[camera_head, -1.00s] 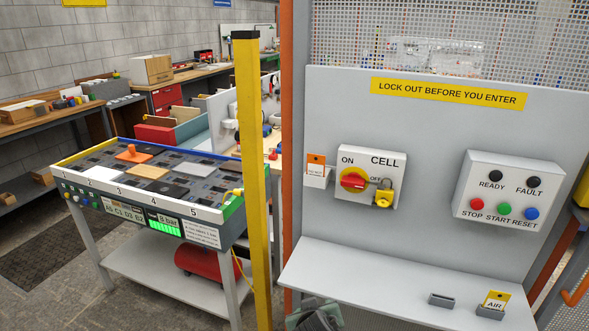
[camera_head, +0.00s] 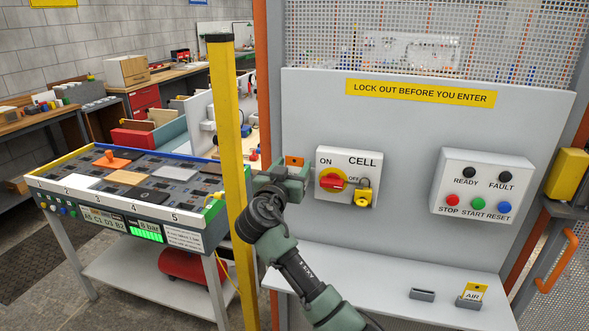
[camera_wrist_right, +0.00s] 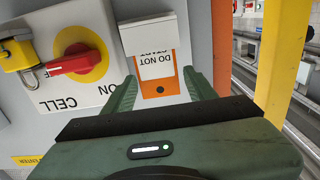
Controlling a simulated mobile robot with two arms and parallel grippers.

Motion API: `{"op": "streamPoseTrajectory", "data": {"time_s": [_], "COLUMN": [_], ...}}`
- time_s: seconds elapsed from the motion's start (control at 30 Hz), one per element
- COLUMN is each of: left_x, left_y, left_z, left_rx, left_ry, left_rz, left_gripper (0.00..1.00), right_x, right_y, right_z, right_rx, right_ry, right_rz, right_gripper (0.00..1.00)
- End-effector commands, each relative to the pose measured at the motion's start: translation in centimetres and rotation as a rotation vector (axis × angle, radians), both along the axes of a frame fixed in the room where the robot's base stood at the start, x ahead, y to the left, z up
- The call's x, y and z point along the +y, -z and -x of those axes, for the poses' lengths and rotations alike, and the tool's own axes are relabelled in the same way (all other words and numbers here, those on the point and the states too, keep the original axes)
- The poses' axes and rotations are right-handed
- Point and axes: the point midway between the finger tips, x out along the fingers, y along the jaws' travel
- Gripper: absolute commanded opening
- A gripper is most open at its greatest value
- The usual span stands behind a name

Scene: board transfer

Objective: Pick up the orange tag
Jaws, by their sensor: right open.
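The orange tag (camera_wrist_right: 158,89) with a white card marked "DO NOT" hangs on the grey panel, upside down in the right wrist view. In the head view only its orange top (camera_head: 294,161) shows, left of the CELL switch box; my gripper hides the rest. My right gripper (camera_head: 297,176) is at the tag. In the right wrist view its open fingers (camera_wrist_right: 160,86) stand on either side of the tag, with nothing gripped. I cannot tell the remaining depth between fingertips and tag. My left gripper is not in view.
The CELL switch box (camera_head: 347,177), with a red handle and a yellow padlock (camera_head: 363,197), is close beside the gripper. A yellow post (camera_head: 229,150) stands to the left. A grey shelf (camera_head: 385,278) below holds an AIR tag (camera_head: 472,292) at its right.

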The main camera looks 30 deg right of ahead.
Motion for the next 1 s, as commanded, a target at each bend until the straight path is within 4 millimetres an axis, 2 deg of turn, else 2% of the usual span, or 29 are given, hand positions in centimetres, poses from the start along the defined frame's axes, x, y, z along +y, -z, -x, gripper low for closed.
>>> {"op": "streamPoseTrajectory", "data": {"time_s": [0.03,0.17,0.3,0.57,0.6,0.73,1.0], "left_x": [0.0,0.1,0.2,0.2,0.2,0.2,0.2], "left_y": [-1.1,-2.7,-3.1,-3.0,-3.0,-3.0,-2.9], "left_z": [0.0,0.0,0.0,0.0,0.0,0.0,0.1], "left_rx": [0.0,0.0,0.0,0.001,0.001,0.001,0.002], "left_ry": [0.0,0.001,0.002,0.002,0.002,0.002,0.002], "left_rz": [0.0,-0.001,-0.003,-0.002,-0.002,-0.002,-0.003], "left_gripper": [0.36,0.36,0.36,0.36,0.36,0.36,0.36], "right_x": [-0.7,-2.3,-3.4,-3.6,-3.6,-3.5,-3.5], "right_y": [-0.8,-1.2,-0.7,-0.4,-0.4,-0.4,-0.4], "right_z": [-0.4,-1.5,-2.6,-2.8,-2.8,-2.8,-2.8], "right_rx": [0.002,0.004,0.003,0.002,0.002,0.002,0.003], "right_ry": [0.003,0.003,0.001,0.0,0.0,0.0,0.0], "right_rz": [0.003,0.003,0.001,-0.001,-0.001,-0.001,0.0], "right_gripper": [0.56,0.56,0.56,0.56,0.51,0.15,0.15]}}
